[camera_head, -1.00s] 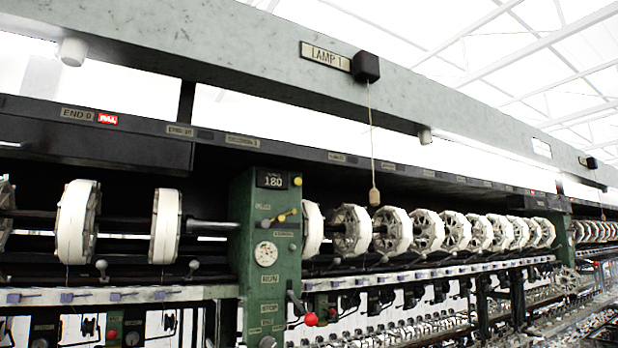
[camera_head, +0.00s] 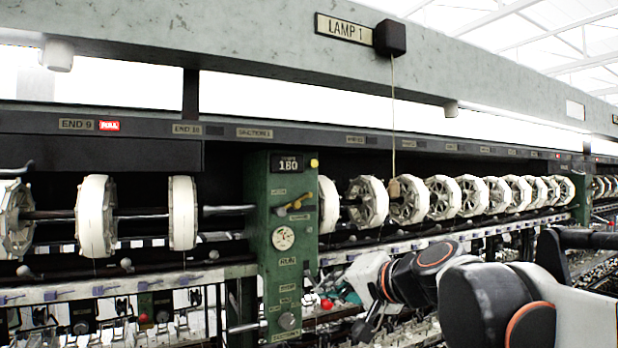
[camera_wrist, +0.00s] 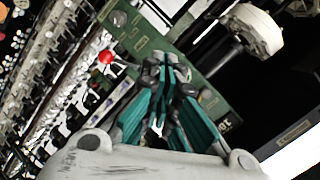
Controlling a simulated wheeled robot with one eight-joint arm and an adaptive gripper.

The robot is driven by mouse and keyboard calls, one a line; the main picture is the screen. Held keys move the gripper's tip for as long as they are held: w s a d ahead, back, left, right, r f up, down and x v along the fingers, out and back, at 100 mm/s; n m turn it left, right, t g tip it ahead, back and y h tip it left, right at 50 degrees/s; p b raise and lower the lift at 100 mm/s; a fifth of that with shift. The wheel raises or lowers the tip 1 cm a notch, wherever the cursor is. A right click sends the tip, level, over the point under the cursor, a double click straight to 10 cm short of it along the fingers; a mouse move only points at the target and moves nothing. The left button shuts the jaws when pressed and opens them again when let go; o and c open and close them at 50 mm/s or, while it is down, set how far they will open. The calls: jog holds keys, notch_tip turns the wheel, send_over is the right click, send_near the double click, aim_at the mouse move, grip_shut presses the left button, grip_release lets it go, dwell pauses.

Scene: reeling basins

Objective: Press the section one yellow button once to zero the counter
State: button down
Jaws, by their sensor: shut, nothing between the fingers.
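The yellow button (camera_head: 314,163) is a small round button at the top right of the green section post (camera_head: 255,225). It sits beside the dark counter window (camera_head: 286,164), which seems to read 180. My gripper (camera_wrist: 168,68) is shut and empty, its teal fingers together in the wrist view. The green post (camera_wrist: 125,28) lies beyond the fingers there; I cannot make out the yellow button in that view. In the head view my gripper is partly hidden by my arm, low and to the right of the post, well below the button and apart from it.
A yellow-handled lever (camera_head: 296,204) and a dial (camera_head: 283,238) are on the post. A red knob (camera_head: 326,304) sticks out low beside it. White reels (camera_head: 182,213) flank the post. A pull cord (camera_head: 393,120) hangs from the LAMP 1 box (camera_head: 390,37).

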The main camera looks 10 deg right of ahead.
jog(key=w+d+r+m+t+p, duration=0.1)
jog(key=w+d+r+m+p, duration=0.1)
jog(key=r, duration=0.6)
jog(key=w+d+r+m+t+p, duration=0.2)
jog(key=w+d+r+m+p, duration=0.1)
jog(key=w+r, duration=0.3)
jog(key=w+d+r+m+t+h+p, duration=0.1)
jog(key=w+r+p, duration=0.3)
jog(key=r, duration=0.6)
jog(key=shift+w+d+m+t, duration=0.3)
jog(key=shift+d+m, duration=0.35)
jog(key=shift+m, duration=0.15)
jog(key=shift+f, duration=0.1)
